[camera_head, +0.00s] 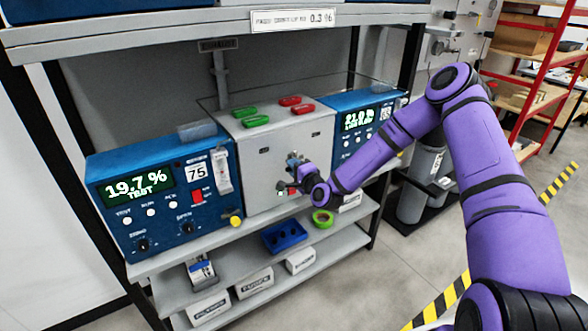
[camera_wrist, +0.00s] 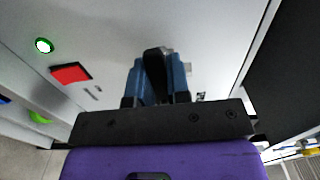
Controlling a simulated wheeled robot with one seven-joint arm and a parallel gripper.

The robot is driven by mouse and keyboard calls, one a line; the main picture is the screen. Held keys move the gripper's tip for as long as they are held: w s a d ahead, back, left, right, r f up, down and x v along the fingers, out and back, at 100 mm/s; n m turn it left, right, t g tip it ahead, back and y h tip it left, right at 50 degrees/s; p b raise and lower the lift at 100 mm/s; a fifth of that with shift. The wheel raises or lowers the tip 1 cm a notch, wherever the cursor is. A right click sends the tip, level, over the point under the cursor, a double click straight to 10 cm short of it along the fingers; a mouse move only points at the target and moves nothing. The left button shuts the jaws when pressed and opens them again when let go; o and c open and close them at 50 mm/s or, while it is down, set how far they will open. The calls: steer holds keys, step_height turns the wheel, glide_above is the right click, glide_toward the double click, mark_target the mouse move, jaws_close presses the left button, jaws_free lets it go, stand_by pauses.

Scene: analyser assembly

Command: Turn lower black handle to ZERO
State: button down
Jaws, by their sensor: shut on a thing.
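The black handle (camera_wrist: 153,62) is in the wrist view, on the pale front of the grey cabinet (camera_head: 285,147). My gripper (camera_wrist: 160,75) has its blue fingers closed on either side of the handle. In the head view my gripper (camera_head: 296,163) is at the right part of the cabinet front. It hides the handle there. The ZERO marking cannot be made out in either view, nor can the handle's exact setting.
A blue analyser (camera_head: 165,190) reading 19.7 % stands left of the cabinet, another (camera_head: 359,120) right of it. A red square (camera_wrist: 71,73) and green-ringed button (camera_wrist: 43,45) are near the handle. A blue tray (camera_head: 284,236) and green tape roll (camera_head: 322,218) lie on the shelf below.

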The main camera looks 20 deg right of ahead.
steer(key=shift+s, duration=0.1)
stand_by(0.5)
steer(key=c, duration=1.1)
jaws_free()
steer(key=v, duration=1)
steer(key=shift+s+d+r, duration=0.1)
steer(key=shift+s+d, duration=0.05)
steer(key=shift+s, duration=0.2)
